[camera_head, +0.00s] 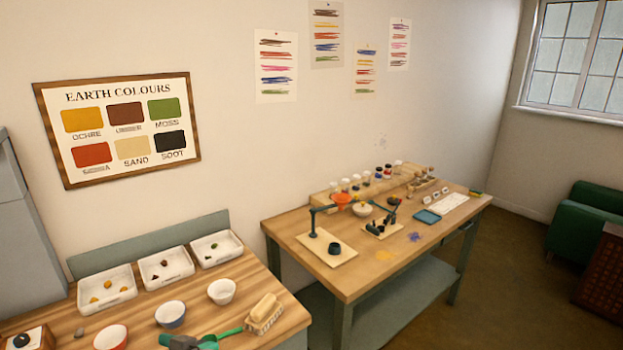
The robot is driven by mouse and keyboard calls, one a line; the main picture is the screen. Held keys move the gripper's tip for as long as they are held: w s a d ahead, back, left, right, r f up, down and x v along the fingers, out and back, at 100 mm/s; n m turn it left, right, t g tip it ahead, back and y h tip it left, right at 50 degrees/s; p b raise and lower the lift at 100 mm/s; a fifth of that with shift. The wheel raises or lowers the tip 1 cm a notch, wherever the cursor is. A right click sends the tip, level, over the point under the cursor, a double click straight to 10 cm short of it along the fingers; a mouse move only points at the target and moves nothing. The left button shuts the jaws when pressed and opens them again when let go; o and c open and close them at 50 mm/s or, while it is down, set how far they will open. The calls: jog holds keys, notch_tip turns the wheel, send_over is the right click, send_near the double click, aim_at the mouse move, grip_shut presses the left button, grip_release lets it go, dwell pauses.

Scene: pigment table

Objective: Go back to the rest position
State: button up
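The near wooden table (262,281) fills the lower left. Three white trays stand along its back: the left tray (110,303) holds yellowish lumps, the middle tray (170,279) dark reddish lumps, and the right tray (216,261) dark and greenish lumps.
A second workbench (360,276) stands at centre right, with a funnel stand (327,249), jars and a blue tray (427,217). A basket with a tan block (265,309) sits at the near table's right corner. Floor (500,290) is open before a green armchair (585,220).

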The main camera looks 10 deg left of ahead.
jog(key=d+f+m+t+h, duration=0.4)
jog(key=d+f+m+t, duration=0.3)
jog(key=d+f, duration=0.3)
jog(key=d+f+m+t+h, duration=0.4)
jog(key=d+f+m+t, duration=0.25)
jog(key=d, duration=0.45)
jog(key=s+d+f+n+h, duration=0.2)
jog(key=s+d+h, duration=0.1)
jog(key=s+d, duration=0.7)
jog(key=s+d+f+n+h, duration=0.2)
jog(key=s+d+f+h, duration=0.1)
jog(key=s+d, duration=0.6)
jog(key=shift+s+d+f+h, duration=0.35)
jog(key=shift+s+d+h, duration=0.05)
jog(key=shift+s, duration=1.4)
jog(key=shift+g, duration=0.25)
